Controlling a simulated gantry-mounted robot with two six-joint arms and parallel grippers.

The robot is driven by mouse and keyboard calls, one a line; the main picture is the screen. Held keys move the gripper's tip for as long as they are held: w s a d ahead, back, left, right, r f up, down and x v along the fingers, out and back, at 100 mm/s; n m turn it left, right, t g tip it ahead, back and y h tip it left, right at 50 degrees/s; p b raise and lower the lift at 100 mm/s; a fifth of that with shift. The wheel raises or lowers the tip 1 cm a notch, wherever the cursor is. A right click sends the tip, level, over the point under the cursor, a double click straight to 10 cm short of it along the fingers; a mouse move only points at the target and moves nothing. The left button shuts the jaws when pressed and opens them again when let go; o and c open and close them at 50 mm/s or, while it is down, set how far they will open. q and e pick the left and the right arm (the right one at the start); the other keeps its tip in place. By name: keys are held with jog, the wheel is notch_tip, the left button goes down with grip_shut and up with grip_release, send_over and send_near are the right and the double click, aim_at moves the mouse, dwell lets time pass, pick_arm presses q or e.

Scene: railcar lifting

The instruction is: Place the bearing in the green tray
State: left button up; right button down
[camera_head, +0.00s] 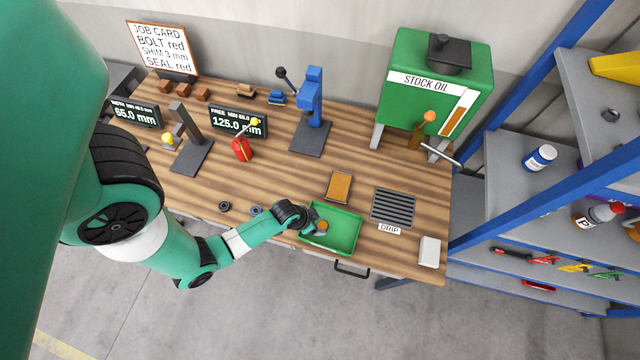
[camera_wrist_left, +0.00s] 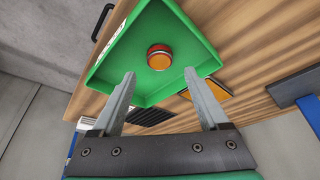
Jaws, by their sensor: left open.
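The green tray (camera_head: 346,241) sits near the front edge of the wooden bench. It also fills the upper part of the left wrist view (camera_wrist_left: 203,52). A small round orange piece with a dark red rim (camera_wrist_left: 159,57) lies on the tray floor. It shows in the head view (camera_head: 322,226) beside my gripper; I cannot tell if it is the bearing. My left gripper (camera_head: 311,222) is over the tray's left side. Its two fingers (camera_wrist_left: 160,74) are apart with nothing between them, pointing toward the orange piece. My right gripper is not in view.
Two dark rings, one at left (camera_head: 224,206) and one bluish (camera_head: 256,210), lie left of the tray. An orange-topped pad (camera_head: 339,185) lies behind it. A drip grate (camera_head: 393,207) and a white block (camera_head: 429,251) are at right. A blue press (camera_head: 313,110) stands behind.

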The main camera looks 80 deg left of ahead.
pick_arm(q)
jog(key=shift+p+v, duration=0.45)
jog(key=shift+v, duration=0.7)
jog(key=w+a+r+t+y, duration=0.1)
jog(key=w+a+r+t, duration=0.25)
jog(key=w+r, duration=0.75)
jog(key=w+d+r+m+t, duration=0.1)
jog(key=w+r+t, duration=0.2)
jog(key=w+r, duration=0.75)
jog(key=w+d+r+m+t, duration=0.1)
jog(key=w+r+t, duration=0.45)
jog(key=r, duration=0.75)
jog(key=w+d+r+m+t, duration=0.1)
jog(key=w+d+r, duration=0.15)
jog(key=r, duration=0.75)
jog(key=w+d+r+t, duration=0.1)
jog(key=d+r+t, duration=0.15)
jog(key=r, duration=0.65)
jog(key=s+d+r+t+h, duration=0.1)
jog(key=s+d+r+t, duration=0.1)
jog(key=r, duration=0.7)
jog(key=s+d+r+m+t+h, duration=0.1)
jog(key=s+d+r+t+h, duration=0.1)
jog(key=s+r, duration=0.4)
jog(key=s+d+r+m+t+h, duration=0.1)
jog(key=s+d+r+t, duration=0.3)
jog(key=r, duration=0.9)
jog(key=shift+s+d+r+h, duration=0.3)
jog(key=shift+s+d, duration=0.1)
jog(key=shift+d, duration=0.65)
